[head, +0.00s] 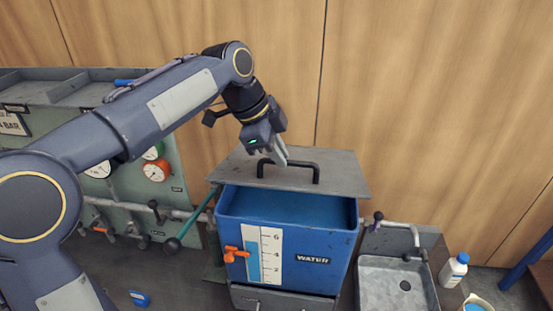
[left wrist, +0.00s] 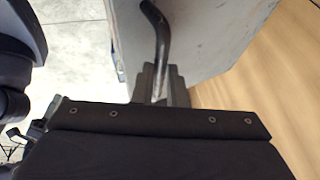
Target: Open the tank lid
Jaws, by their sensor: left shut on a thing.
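The tank (head: 295,266) is a blue box with a level scale and a WATER label. Its grey lid (head: 345,182) is raised at the front and tilted back, so the tank's blue inside shows below it. A black bar handle (head: 305,165) stands on the lid. In the left wrist view the handle (left wrist: 157,40) runs down between the fingers (left wrist: 160,88), beside the grey lid (left wrist: 205,35). My right gripper is not in view.
A grey panel with gauges (head: 156,170) and pipes stands left of the tank. A sink (head: 385,285) with a tap and a white bottle (head: 453,270) are at the right. A wooden wall (head: 430,100) stands behind the tank. An orange valve (head: 233,254) sticks out at the tank's front.

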